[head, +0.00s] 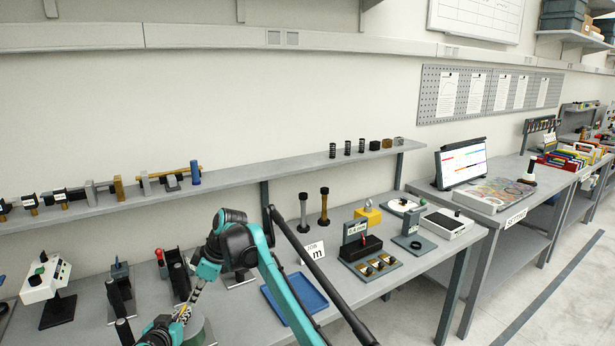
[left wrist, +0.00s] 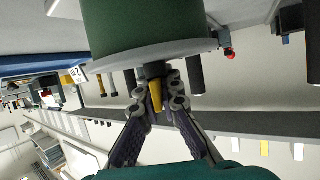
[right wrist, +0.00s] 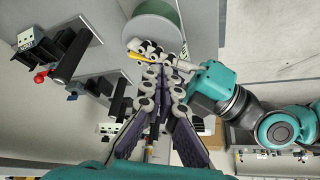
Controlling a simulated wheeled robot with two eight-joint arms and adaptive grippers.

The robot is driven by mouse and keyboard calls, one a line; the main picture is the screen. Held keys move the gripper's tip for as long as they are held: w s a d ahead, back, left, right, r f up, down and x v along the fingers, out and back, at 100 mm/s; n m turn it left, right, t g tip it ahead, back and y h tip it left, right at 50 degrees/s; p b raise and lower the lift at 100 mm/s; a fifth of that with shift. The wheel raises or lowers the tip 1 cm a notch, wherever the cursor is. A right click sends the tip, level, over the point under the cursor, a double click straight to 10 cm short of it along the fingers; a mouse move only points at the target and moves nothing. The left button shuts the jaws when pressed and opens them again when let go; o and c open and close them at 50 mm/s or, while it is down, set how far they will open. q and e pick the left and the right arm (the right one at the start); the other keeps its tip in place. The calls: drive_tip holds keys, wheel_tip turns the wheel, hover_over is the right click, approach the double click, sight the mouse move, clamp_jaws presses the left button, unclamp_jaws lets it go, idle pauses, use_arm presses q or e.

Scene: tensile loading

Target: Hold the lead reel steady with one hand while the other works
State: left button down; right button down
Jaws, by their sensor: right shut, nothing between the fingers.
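The lead reel, a green drum with a grey flange, fills the top of the left wrist view (left wrist: 150,25). It also shows at the top of the right wrist view (right wrist: 157,25) and partly at the bottom of the head view (head: 199,331). My left gripper (left wrist: 160,85) is close under the flange, its fingers on either side of a dark hub and a yellow piece (left wrist: 156,97). Whether it grips them is unclear. My right gripper (right wrist: 155,78) is shut and empty, just below the reel and the yellow piece in its view.
A blue tray (head: 293,298) lies on the bench right of my arm. Black fixtures and a white switch box (head: 45,278) stand at left. A card stand (head: 313,252) and gauges are further right. A shelf (head: 240,170) runs behind.

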wheel_tip(320, 180, down, 6)
drive_tip(key=shift+s+f, duration=0.15)
drive_tip(key=shift+s, duration=0.1)
idle(0.4)
drive_tip(key=shift+w+a, duration=0.25)
drive_tip(key=shift+a, duration=0.25)
idle(0.8)
drive_tip(key=shift+w+d, duration=0.1)
drive_tip(key=shift+w, duration=0.25)
idle(0.3)
drive_tip(key=shift+w, duration=1.05)
drive_tip(key=shift+w, duration=0.2)
